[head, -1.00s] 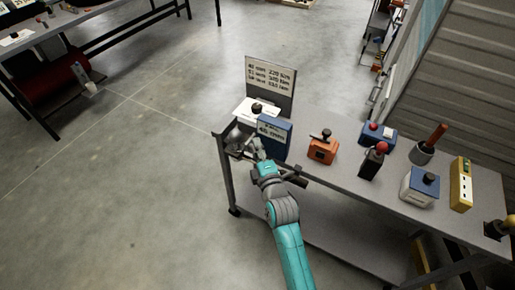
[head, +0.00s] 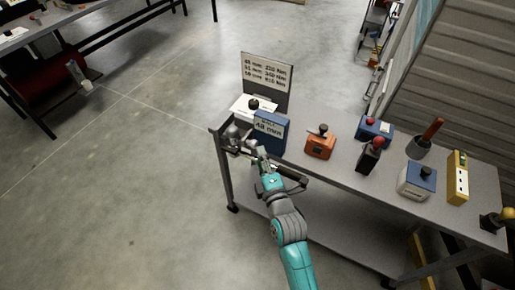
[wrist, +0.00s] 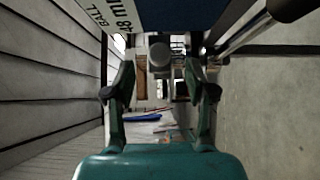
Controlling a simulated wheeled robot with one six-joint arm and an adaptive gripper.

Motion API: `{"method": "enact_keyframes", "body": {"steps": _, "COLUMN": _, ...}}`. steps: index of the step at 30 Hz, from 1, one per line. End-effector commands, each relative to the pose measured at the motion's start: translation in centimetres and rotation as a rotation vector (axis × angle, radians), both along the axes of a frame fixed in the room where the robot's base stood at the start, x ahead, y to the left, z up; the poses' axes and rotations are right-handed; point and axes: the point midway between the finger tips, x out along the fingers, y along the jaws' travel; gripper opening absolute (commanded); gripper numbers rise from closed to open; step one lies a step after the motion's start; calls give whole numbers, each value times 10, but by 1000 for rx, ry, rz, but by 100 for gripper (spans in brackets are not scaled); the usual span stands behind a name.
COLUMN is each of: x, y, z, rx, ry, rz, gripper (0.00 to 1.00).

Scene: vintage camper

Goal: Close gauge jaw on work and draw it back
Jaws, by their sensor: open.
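A grey metal gauge (head: 232,137) sits at the left end of the grey cart, beside a blue block (head: 267,135) labelled 48 mm. My gripper (head: 262,162) is at the cart's near edge, just in front of the block. In the wrist view my gripper (wrist: 160,78) is open, its two fingers apart. A round grey knob (wrist: 160,55) shows between and beyond the fingertips; I cannot tell contact. The blue block (wrist: 165,14) with its white label fills the upper middle. The gauge's jaw and the work in it are too small to make out.
A sign with mm figures (head: 266,73) stands behind the block, by a white card with a black knob. An orange box (head: 320,146), blue boxes and a yellow block (head: 458,180) stand along the cart top (head: 345,178).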

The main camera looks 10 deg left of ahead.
Motion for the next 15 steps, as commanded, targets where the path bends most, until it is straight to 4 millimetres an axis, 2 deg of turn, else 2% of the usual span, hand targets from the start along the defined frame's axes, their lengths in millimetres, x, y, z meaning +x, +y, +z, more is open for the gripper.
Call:
{"method": "enact_keyframes", "body": {"steps": 6, "x": -34, "y": -16, "z": -1, "rx": -1, "ry": 2, "rz": -1, "gripper": 55}}
{"method": "enact_keyframes", "body": {"steps": 15, "x": -55, "y": -26, "z": 0, "rx": 0, "ry": 1, "rz": 0, "gripper": 55}}
